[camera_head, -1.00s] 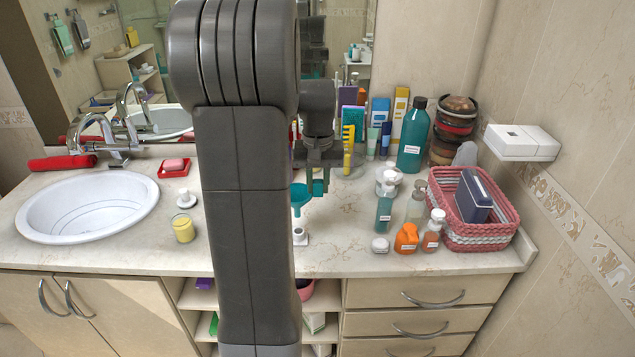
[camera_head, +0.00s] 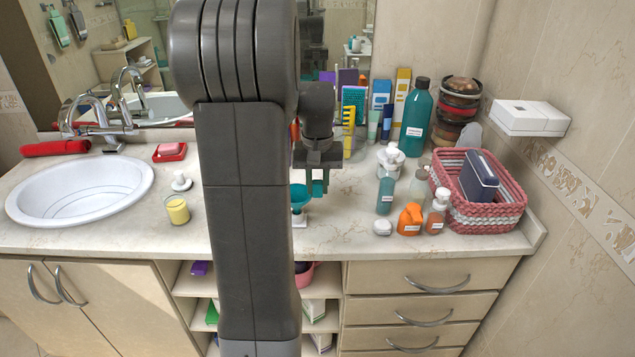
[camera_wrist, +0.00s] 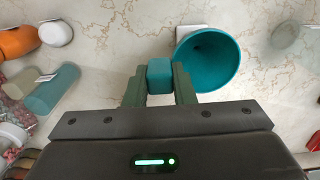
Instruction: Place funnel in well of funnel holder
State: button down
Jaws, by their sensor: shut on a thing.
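My gripper (camera_head: 318,188) points down over the counter, just right of my upright arm link. It is shut on the teal funnel (camera_head: 299,196) by a teal block at the side of its cone. In the wrist view the block sits between the two green fingers, and the funnel (camera_wrist: 208,58) opens toward the camera. The white funnel holder (camera_head: 300,221) stands on the counter right below the funnel. In the wrist view only a corner of the holder (camera_wrist: 184,32) shows from behind the cone. The well and spout are hidden, so I cannot tell whether they meet.
A pink-and-white basket (camera_head: 480,217) stands at right, with an orange bottle (camera_head: 411,219) and other bottles beside it. A tall teal bottle (camera_head: 416,120) and boxes stand behind. The counter around the holder is clear.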

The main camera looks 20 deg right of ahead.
jog(key=shift+f+b, duration=0.35)
jog(key=shift+f, duration=0.3)
jog(key=c, duration=1.1)
grip_release()
jog(key=shift+c, duration=0.2)
notch_tip(320, 180, up, 14)
